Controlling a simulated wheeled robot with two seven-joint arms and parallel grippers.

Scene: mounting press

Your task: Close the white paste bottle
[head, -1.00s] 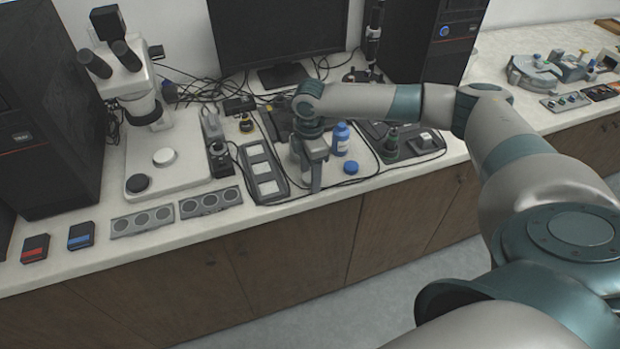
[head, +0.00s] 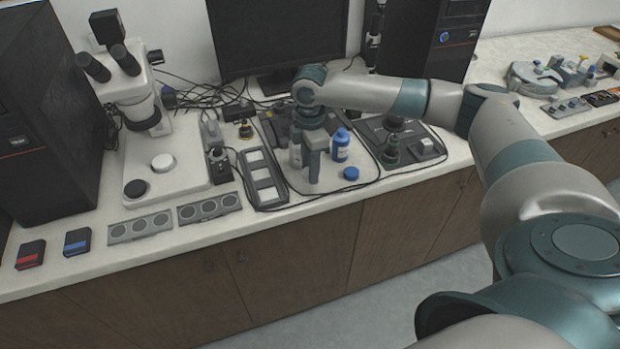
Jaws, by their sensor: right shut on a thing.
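My right gripper (head: 305,168) points down over the pale mat in the middle of the bench. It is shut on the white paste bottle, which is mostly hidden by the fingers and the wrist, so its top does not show. A blue bottle (head: 340,150) with a blue top stands upright just right of the gripper. A loose blue cap (head: 351,173) lies on the mat (head: 328,184) in front of the blue bottle. My left gripper is not in view.
A tray with pale squares (head: 264,178) lies left of the mat, and a microscope (head: 135,100) stands farther left. A dark unit with knobs (head: 392,150) is close on the right. A monitor (head: 275,40) stands behind.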

